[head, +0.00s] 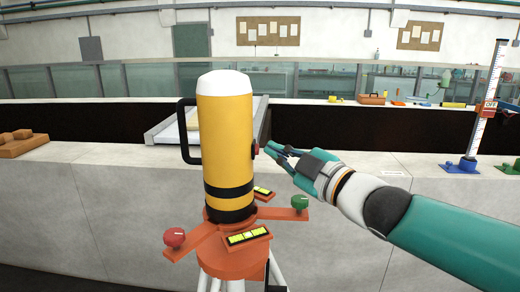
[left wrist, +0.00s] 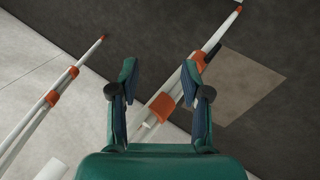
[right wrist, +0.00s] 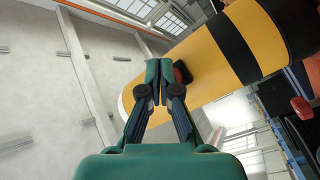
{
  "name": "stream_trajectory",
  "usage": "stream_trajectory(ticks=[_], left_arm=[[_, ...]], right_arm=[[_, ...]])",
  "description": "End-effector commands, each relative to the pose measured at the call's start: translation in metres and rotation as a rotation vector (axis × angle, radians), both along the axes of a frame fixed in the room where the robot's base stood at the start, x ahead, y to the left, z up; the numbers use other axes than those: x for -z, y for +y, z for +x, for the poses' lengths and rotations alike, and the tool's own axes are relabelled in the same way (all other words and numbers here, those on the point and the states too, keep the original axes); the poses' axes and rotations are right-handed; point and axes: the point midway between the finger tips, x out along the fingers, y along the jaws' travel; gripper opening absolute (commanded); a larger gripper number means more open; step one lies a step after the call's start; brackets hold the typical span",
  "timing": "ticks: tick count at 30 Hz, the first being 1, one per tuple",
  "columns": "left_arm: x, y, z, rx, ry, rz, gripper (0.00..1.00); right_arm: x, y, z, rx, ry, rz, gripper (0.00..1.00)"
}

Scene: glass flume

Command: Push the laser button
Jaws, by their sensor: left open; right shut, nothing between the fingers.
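The laser is a yellow cylinder (head: 224,140) with a white top and black bands, upright on an orange tripod head. Its red button (head: 257,147) sits on the right side of the cylinder. My right gripper (head: 268,149) is shut and empty, with its fingertips right at the button; I cannot tell whether they touch. In the right wrist view the button (right wrist: 183,72) shows dark red just beside the closed fingertips (right wrist: 158,64). My left gripper (left wrist: 125,70) is open and empty, pointing down over the floor and the tripod legs (left wrist: 172,98). It does not show in the head view.
The orange tripod head (head: 234,222) carries a red knob (head: 174,237), a green knob (head: 299,202) and two yellow levels. A black handle (head: 187,130) is on the cylinder's left. A concrete flume wall (head: 90,200) stands behind, with wooden blocks (head: 22,143) and a ruler stand (head: 488,100).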

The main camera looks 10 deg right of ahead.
Motion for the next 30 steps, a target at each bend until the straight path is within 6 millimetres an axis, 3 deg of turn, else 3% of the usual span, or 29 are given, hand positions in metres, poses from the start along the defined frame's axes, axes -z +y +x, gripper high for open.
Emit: stream_trajectory(ticks=[18,30], left_arm=[[-0.036,0.000,0.000,0.000,0.000,0.000,0.47],[-0.037,0.000,0.000,0.000,0.000,0.000,0.47]], right_arm=[[-0.002,-0.053,-0.015,0.003,0.001,0.000,0.00],[0.000,-0.057,-0.017,0.000,0.000,0.000,0.00]])
